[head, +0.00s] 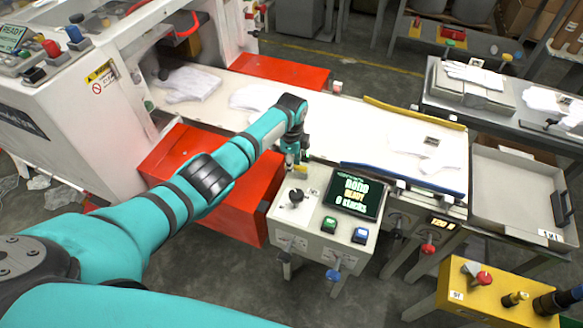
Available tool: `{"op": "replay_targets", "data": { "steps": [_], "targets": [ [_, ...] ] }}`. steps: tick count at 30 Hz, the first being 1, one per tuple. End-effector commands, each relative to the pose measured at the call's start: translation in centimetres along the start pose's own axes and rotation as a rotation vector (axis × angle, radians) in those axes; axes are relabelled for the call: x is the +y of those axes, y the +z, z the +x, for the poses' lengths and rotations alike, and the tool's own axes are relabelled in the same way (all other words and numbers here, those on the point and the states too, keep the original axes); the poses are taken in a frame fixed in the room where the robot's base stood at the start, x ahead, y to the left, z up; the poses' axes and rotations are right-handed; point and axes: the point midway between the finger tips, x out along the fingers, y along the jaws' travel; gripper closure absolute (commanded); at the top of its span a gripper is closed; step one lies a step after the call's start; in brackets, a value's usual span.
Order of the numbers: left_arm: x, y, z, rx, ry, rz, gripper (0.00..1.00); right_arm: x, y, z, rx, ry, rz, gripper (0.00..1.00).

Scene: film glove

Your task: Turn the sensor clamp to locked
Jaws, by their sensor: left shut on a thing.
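My left arm reaches in from the left, and its gripper (293,158) points down at the near edge of the white conveyor (330,112), just behind the control box. The gripper is shut on a small part there, which by its place seems to be the sensor clamp. The wrist and fingers hide most of this part, so I cannot read its position. My right gripper is not in view.
White gloves (418,148) lie on the belt. A red cabinet (190,190) stands below my arm. An open tray (515,185) and a yellow box (470,290) are at right.

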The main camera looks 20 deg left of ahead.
Motion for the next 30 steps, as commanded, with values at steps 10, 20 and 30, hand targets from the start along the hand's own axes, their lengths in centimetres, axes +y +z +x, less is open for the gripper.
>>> {"op": "replay_targets", "data": {
  "steps": [10,20,30],
  "targets": [
    [-0.64,-0.01,0.03,-0.001,-0.002,0.14,1.0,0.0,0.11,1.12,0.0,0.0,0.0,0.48],
    [-0.71,-0.04,-0.05,-0.001,-0.002,0.167,1.0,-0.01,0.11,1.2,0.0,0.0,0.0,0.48],
    [-0.71,-0.05,-0.06,-0.001,-0.002,0.166,0.7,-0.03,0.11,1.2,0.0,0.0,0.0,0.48]
  ]
}}
